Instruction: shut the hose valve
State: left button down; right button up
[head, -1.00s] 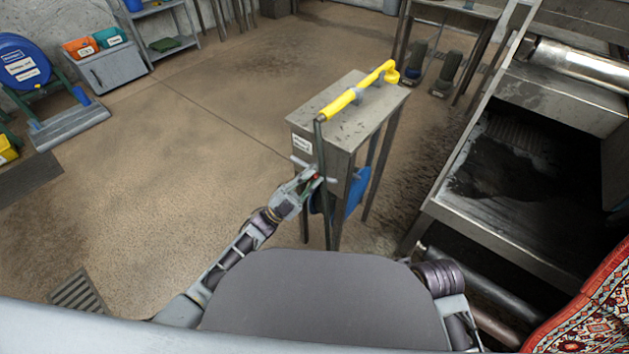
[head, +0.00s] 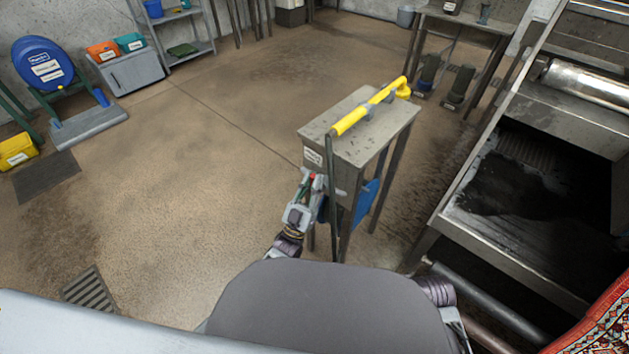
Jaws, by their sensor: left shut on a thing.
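A small red piece (head: 312,176), which looks like the hose valve's handle, shows at the front left of a metal stand (head: 350,147). My left gripper (head: 309,179) is shut on it. The fingers cover most of the valve, so its exact angle is hard to tell. A dark hose (head: 331,190) hangs down the stand's front from a yellow wand (head: 365,112) lying on top. A pale pipe end (head: 341,193) sticks out just right of the hose. My right gripper is not in view.
A metal machine with a dark trough (head: 520,205) and a patterned rug (head: 600,325) are at the right. Open floor (head: 190,190) lies to the left, with a drain grate (head: 90,291).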

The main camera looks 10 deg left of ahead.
pick_arm(q)
jog(key=shift+a+y, duration=0.1)
jog(key=shift+y, duration=0.2)
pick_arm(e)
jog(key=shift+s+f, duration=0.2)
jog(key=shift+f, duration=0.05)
pick_arm(q)
jog(key=c, duration=1.6)
grip_release()
jog(key=shift+o, duration=0.8)
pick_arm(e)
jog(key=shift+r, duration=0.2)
pick_arm(q)
jog(key=v, duration=1.2)
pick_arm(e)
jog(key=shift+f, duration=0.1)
pick_arm(q)
jog(key=shift+w+f, duration=0.1)
jog(key=shift+f, duration=0.05)
jog(key=b+v, duration=0.3)
jog(key=v, duration=0.6)
jog(key=shift+b, duration=0.3)
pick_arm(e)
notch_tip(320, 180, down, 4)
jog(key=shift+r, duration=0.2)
